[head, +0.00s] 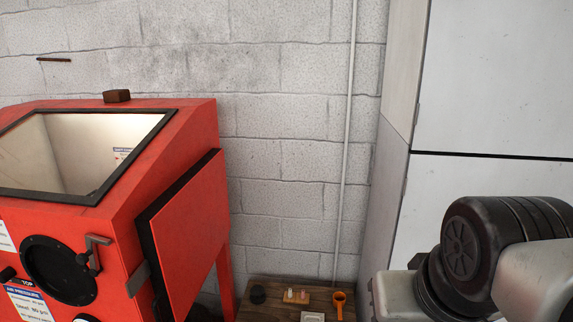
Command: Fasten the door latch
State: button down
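The red blast cabinet (178,133) stands at the left with a sloped window in its top. Its side door (192,222) is a red panel with a black edge on the cabinet's right side. The door looks nearly closed; whether it seats fully I cannot tell. A grey metal bracket (138,278) sits at the door's front edge, and a grey hooked handle (96,252) is on the front face beside a round black port. I cannot tell which of them is the latch. My gripper is out of view; only my arm's links show at the lower right.
A low wooden table (262,312) right of the cabinet holds a black round part (258,294), small coloured items (296,296), a pale square dish (312,317) and an orange scoop-like item (340,302). A pipe (346,150) runs up the block wall. A white cabinet (492,80) stands right.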

aim_at(91, 255)
jog(key=u, duration=1.75)
